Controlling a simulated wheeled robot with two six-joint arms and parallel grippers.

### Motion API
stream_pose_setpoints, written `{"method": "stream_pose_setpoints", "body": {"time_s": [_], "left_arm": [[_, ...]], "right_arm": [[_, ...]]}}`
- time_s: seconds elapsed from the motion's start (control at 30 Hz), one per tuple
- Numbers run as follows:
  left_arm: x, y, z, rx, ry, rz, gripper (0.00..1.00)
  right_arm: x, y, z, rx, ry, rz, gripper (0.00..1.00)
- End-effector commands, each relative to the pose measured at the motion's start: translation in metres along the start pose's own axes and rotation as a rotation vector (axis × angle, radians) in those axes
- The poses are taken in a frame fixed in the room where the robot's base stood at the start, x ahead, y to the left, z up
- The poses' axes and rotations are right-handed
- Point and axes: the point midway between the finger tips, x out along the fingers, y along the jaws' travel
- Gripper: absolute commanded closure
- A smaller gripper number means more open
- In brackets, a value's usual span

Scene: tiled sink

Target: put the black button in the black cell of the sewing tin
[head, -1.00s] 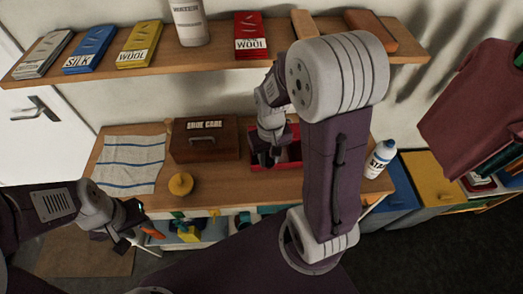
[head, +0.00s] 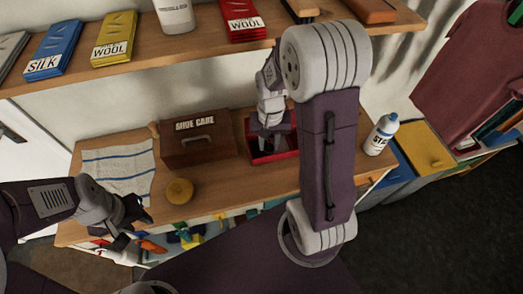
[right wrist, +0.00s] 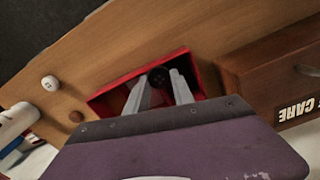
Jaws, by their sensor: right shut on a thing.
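The sewing tin is an open red box (head: 285,155) on the wooden worktop, right of the shoe care box. It also shows in the right wrist view (right wrist: 114,99). My right gripper (head: 270,135) points down at the tin, its fingers over or inside the opening. In the right wrist view, the black button (right wrist: 159,76) is between the fingertips of my right gripper (right wrist: 162,80), which is shut on it. The fingers hide part of the tin, and I cannot make out its cells. My left gripper (head: 132,226) is open and empty at the worktop's front left.
A brown shoe care box (head: 197,152) stands close left of the tin. A white bottle (head: 381,135) stands at the right end. A shelf (head: 120,75) runs above.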

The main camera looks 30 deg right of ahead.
Motion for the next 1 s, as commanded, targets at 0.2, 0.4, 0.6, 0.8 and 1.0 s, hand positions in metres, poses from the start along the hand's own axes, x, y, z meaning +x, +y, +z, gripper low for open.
{"method": "stream_pose_setpoints", "body": {"time_s": [0.2,0.4,0.6,0.8,1.0], "left_arm": [[-0.001,0.0,0.0,0.0,0.0,0.0,0.64],[0.0,0.0,0.0,0.0,0.0,0.0,0.64],[0.001,0.0,0.0,0.0,0.0,0.0,0.64],[0.001,0.0,0.0,0.0,0.0,0.0,0.64],[0.003,0.0,0.0,0.0,0.0,0.0,0.64]], "right_arm": [[0.014,-0.023,-0.006,0.0,0.001,0.0,1.0],[0.036,-0.022,-0.005,0.001,-0.005,0.002,1.0],[0.055,-0.022,-0.006,0.001,0.001,0.0,1.0],[0.055,-0.022,-0.006,0.001,0.001,0.0,1.0],[0.058,-0.022,-0.006,0.001,0.001,0.0,0.62]]}}
